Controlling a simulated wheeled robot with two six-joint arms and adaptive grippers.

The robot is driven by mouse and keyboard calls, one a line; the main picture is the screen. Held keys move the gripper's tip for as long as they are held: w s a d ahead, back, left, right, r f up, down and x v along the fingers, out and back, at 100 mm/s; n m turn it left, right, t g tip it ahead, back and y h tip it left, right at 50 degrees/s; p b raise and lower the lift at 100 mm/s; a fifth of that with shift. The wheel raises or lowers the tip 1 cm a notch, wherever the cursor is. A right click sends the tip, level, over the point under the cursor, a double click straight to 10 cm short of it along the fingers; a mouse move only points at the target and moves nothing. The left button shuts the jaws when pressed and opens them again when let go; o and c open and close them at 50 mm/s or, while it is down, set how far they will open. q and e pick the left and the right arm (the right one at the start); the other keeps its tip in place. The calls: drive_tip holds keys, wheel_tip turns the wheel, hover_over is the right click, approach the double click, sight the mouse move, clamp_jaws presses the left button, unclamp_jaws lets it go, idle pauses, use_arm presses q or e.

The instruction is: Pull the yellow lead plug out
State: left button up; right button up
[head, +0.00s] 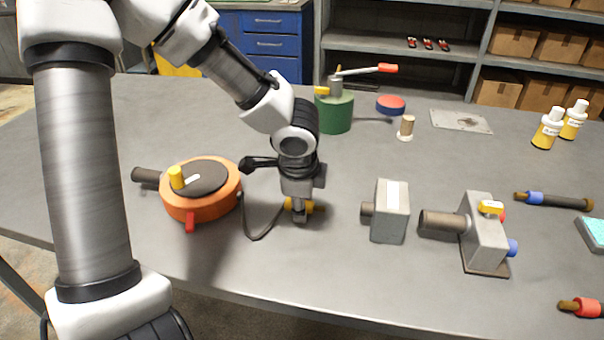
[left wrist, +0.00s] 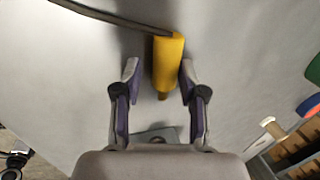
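The yellow lead plug (head: 319,208) lies left of the grey box (head: 391,212), with a visible gap between it and the box's brown stub (head: 367,210). My left gripper (head: 299,214) is low over the plug, pointing down. In the left wrist view the plug (left wrist: 168,62) sits between the two spread fingers (left wrist: 160,74). The right finger is close beside it; a gap shows on the left. A dark lead (head: 262,236) runs from the plug's rear toward the orange round unit (head: 215,203). My right gripper does not show.
Right of the grey box stands a grey block with a brown cylinder (head: 442,222). A green pot (head: 334,114), a blue-red disc (head: 391,104) and a small post (head: 405,127) stand behind. Yellow bottles (head: 547,131) and a rod (head: 553,200) are at right. The front middle table is clear.

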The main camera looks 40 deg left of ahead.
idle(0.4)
use_arm(q)
drive_tip(key=shift+r, duration=0.25)
clamp_jaws()
wheel_tip(320, 180, up, 7)
drive_tip(key=p, duration=0.6)
drive_tip(key=shift+r, duration=0.1)
